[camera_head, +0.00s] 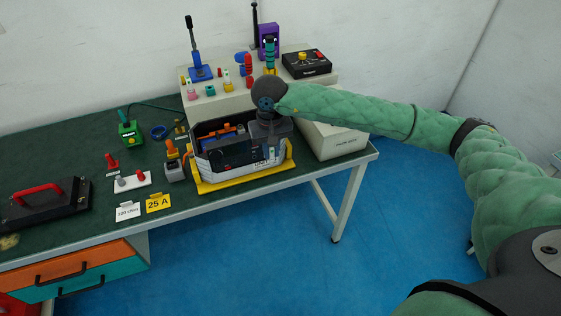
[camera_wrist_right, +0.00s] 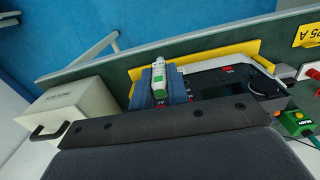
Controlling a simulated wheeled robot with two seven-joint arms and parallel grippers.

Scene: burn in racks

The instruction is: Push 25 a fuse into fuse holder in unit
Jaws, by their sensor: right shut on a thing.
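The unit (camera_head: 228,153) is an open-topped dark and white box in a yellow cradle (camera_head: 222,184) at the table's front edge. My right gripper (camera_head: 270,150) reaches down at the unit's right end and is shut on a small pale fuse. In the right wrist view the fuse (camera_wrist_right: 158,76) is a white cylinder with green marks between the blue-grey fingers (camera_wrist_right: 163,88), beside the unit's panel (camera_wrist_right: 225,77). The fuse holder is hidden, and I cannot tell whether the fuse touches it. The fuse's rating is not readable. My left gripper is not in view.
A yellow "25 A" card (camera_head: 158,203) and a white card (camera_head: 128,211) lie left of the unit. A beige box (camera_head: 332,138) stands close on its right. A console with levers and knobs (camera_head: 215,103) is behind. A black case (camera_head: 45,203) is far left.

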